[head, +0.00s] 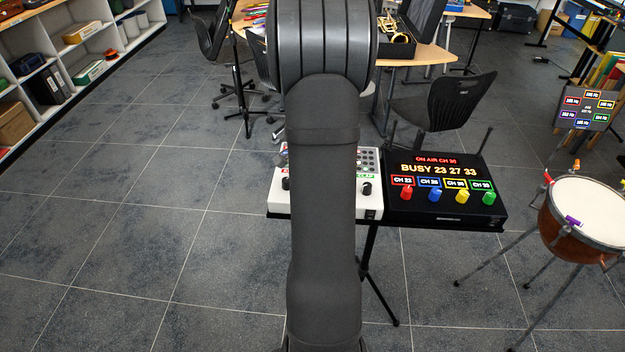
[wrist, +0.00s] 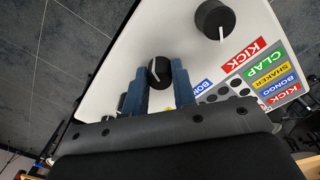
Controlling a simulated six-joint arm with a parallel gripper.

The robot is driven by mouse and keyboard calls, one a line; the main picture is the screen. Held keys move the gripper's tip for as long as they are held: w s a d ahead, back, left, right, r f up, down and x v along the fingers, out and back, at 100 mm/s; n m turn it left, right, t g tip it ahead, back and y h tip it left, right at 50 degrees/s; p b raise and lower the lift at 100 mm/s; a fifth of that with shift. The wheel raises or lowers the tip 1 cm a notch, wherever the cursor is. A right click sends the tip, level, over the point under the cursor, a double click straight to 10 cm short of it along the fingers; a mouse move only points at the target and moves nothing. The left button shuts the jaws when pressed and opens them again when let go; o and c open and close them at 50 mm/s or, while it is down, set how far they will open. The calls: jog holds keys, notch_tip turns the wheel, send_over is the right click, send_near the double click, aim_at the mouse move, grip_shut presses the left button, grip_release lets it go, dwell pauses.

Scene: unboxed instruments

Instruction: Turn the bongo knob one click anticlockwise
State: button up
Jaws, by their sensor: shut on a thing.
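The white drum machine (head: 370,207) stands on a stand, its middle hidden behind my arm in the head view; its panel (wrist: 110,55) fills much of the wrist view. My gripper (wrist: 159,80) has its two blue fingers on either side of a black knob (wrist: 158,68) with a white pointer line, shut on it. Another black knob (wrist: 213,19), by a red KICK label (wrist: 243,55), stands free. The head view does not show my gripper.
A black box (head: 445,188) with a lit display and coloured knobs stands directly right of the drum machine. A dark knob (wrist: 122,102) shows partly beyond the left finger. A drum (head: 585,222) stands at the right. Open floor lies left.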

jog(key=shift+n, duration=2.2)
jog(key=o, duration=1)
jog(key=r, duration=1.7)
jog(key=shift+a+r, duration=0.2)
jog(key=shift+r, duration=0.05)
jog(key=shift+f, duration=0.1)
jog(key=f, duration=1.7)
jog(key=shift+d+f, duration=0.15)
jog(key=shift+d, duration=0.1)
